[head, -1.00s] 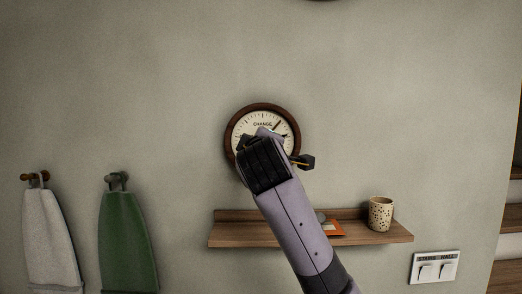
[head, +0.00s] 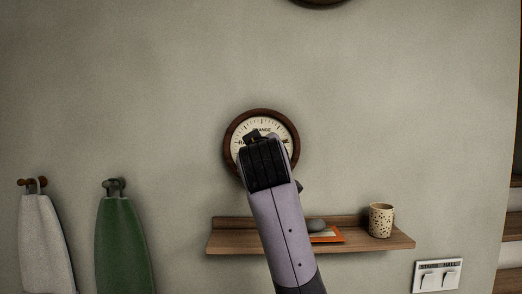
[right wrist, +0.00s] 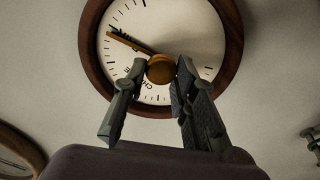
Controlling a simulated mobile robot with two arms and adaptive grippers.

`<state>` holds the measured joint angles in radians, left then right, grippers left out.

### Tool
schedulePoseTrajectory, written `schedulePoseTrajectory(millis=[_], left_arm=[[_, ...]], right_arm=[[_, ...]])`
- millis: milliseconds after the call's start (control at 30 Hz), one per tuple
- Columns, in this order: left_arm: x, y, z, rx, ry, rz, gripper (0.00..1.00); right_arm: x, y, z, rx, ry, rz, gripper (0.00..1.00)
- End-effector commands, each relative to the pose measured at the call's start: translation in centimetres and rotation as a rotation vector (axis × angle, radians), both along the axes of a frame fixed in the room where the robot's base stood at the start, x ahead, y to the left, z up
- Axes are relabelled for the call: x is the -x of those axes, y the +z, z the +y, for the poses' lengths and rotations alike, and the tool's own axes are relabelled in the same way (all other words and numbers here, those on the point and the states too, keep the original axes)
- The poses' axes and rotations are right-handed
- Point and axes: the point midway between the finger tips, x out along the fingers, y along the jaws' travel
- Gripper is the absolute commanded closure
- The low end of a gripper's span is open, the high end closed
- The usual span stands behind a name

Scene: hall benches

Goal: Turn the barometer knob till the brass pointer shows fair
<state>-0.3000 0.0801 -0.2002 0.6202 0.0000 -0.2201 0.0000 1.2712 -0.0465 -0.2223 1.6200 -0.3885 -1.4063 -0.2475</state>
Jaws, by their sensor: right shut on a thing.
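The barometer (head: 229,135) is a round dial in a dark wooden rim on the wall. It also shows in the right wrist view (right wrist: 233,45), turned so that CHANGE lies low. My right gripper (right wrist: 161,68) is shut on the brass knob (right wrist: 160,70) at the dial's centre, one finger on each side. The brass pointer (right wrist: 125,40) points to the upper left in the wrist view, close beside a dark hand. The word at its tip cannot be read. In the head view my right gripper (head: 256,138) hides the knob and pointer. My left gripper is out of view.
A wooden shelf (head: 225,242) below holds a speckled cup (head: 380,220), a grey stone (head: 315,225) and an orange card (head: 328,237). Grey cloth (head: 42,245) and green cloth (head: 121,245) hang at left. A switch plate (head: 438,275) is at lower right.

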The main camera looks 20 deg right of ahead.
Motion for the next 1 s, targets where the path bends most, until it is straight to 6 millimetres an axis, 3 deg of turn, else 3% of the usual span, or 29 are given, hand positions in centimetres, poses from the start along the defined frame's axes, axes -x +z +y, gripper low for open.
schedulePoseTrajectory(millis=[400, 433, 700, 1000], left_arm=[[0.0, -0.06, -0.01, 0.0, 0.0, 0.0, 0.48], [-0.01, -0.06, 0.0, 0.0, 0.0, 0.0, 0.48], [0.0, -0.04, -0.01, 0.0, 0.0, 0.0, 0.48], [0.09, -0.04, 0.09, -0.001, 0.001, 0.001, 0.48]], right_arm=[[-0.12, -0.47, 0.06, -0.007, 0.0, 0.01, 1.0], [-0.12, -0.47, 0.06, -0.007, 0.0, 0.01, 0.73], [-0.06, -0.25, 0.04, -0.005, 0.0, 0.004, 0.55], [0.02, -0.1, 0.03, -0.005, 0.0, 0.001, 0.54]])
